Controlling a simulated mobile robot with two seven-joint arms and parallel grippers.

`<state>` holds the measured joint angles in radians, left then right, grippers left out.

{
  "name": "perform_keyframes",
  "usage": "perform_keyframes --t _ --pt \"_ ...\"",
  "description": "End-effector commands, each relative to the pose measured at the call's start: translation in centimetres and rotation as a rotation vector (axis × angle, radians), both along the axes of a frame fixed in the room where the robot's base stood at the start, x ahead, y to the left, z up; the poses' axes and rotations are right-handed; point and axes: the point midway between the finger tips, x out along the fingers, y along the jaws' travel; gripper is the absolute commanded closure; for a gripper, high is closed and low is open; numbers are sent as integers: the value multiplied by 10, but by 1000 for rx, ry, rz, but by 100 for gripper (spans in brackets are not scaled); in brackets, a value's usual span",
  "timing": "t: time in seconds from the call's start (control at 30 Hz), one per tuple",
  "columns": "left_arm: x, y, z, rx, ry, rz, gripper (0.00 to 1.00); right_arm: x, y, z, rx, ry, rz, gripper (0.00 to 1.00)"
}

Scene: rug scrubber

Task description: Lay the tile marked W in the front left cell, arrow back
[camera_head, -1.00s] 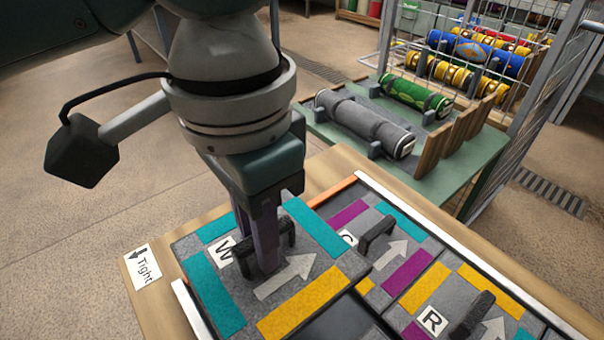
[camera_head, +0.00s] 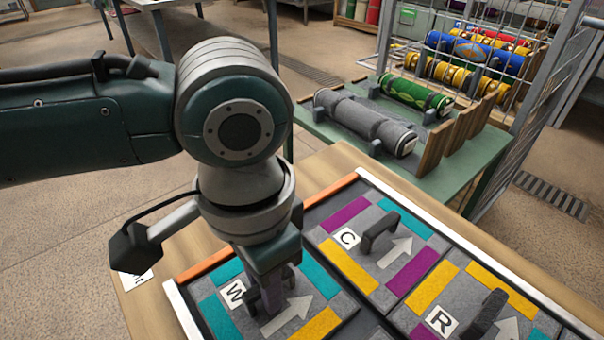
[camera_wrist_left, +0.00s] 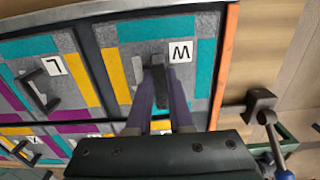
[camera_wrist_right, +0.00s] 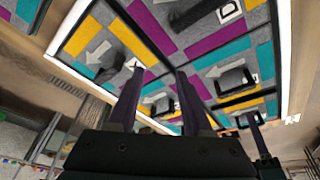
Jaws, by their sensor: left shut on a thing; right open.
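The grey tile marked W (camera_head: 311,326) has teal and yellow strips and a white arrow pointing up-right in the head view, like the arrows on its neighbours. It lies level in the corner cell by the orange edge and the white rim; I cannot tell if it touches the cell floor. My left gripper (camera_head: 272,296) is shut on its dark handle (camera_wrist_left: 160,85), and the fingers hide part of the tile. The tray (camera_head: 183,312) holds tile C (camera_head: 350,262) and tile R (camera_head: 455,300) beside it. My right gripper (camera_wrist_right: 155,85) is open and empty, seen only in the right wrist view.
The tray stands on a wooden table (camera_head: 150,312) with a paper label (camera_head: 136,280), mostly hidden by my wrist. Behind is a green stand (camera_head: 452,175) with a grey roll (camera_head: 365,122) and a green roll (camera_head: 415,95). A wire cage (camera_head: 555,75) stands at the right.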

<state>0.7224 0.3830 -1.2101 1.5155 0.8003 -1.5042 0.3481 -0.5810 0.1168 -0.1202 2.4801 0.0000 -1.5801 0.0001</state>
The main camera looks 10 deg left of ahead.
Motion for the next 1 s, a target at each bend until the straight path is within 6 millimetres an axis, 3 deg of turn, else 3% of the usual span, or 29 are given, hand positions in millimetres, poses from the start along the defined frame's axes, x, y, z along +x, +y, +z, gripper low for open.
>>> perform_keyframes --t 0.03,0.3,0.57,0.67,1.0 --pt "0 0 -1 -1 1 0 79 0 0 0 0 0 0 50" --pt "0 0 -1 0 0 0 51 0 0 0 0 0 1 50" --pt "0 0 2 -1 -1 0 51 0 0 1 -2 0 2 50" --pt "1 -1 13 -3 -2 0 51 0 -1 5 -3 0 2 50" --pt "1 -1 88 -3 -2 0 51 0 -2 27 -7 0 4 50"
